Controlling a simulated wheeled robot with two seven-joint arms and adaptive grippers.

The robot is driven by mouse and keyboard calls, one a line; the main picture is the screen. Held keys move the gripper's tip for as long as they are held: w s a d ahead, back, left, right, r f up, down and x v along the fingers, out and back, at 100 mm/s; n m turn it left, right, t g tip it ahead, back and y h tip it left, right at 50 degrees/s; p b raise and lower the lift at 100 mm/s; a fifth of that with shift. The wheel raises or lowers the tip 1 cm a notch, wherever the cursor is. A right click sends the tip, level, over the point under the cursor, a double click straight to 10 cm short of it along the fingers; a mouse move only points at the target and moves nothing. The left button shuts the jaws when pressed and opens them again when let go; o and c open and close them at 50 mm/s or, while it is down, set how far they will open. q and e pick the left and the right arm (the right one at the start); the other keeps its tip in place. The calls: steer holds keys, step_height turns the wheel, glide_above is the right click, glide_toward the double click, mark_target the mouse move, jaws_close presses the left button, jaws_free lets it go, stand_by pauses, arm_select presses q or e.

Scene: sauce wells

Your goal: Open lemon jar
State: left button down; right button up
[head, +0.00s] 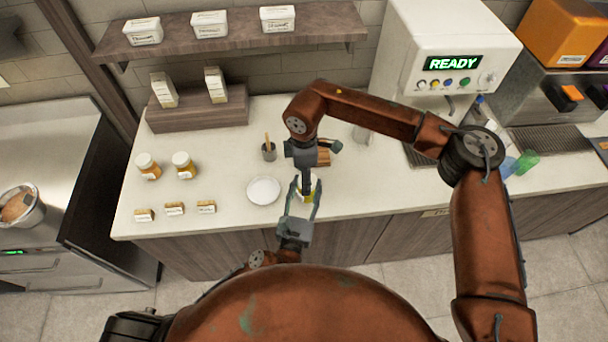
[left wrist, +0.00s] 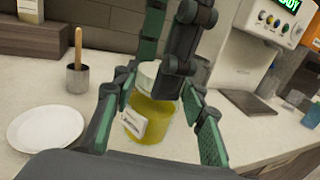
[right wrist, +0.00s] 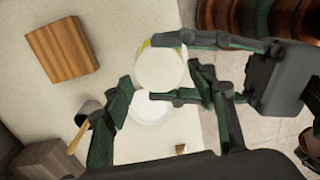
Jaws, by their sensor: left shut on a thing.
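The lemon jar (left wrist: 150,120) has yellow contents, a white label and a white lid (left wrist: 146,75). It stands upright near the counter's front edge. My left gripper (head: 300,195) is shut on the jar's body, one finger on each side in the left wrist view. My right gripper (right wrist: 162,80) hangs over the jar from above. In the right wrist view its fingers are spread on either side of the lid (right wrist: 160,68), with no clear contact. In the head view the jar (head: 308,193) is partly hidden by both grippers.
A white plate (head: 263,191) lies left of the jar. A metal cup with a wooden handle (head: 269,153) and a wooden block (right wrist: 62,49) are nearby. Two orange jars (head: 149,167) (head: 183,166) and several labelled pieces (head: 174,209) stand farther left. A dispenser (head: 450,50) is at right.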

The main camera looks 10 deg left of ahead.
steer(key=c, duration=0.9)
steer(key=o, duration=1.1)
steer(key=shift+r, duration=2.3)
steer(key=shift+c, duration=0.2)
steer(key=r, duration=0.1)
steer(key=d+r, duration=0.1)
steer(key=r, duration=0.1)
steer(key=shift+f, duration=3.9)
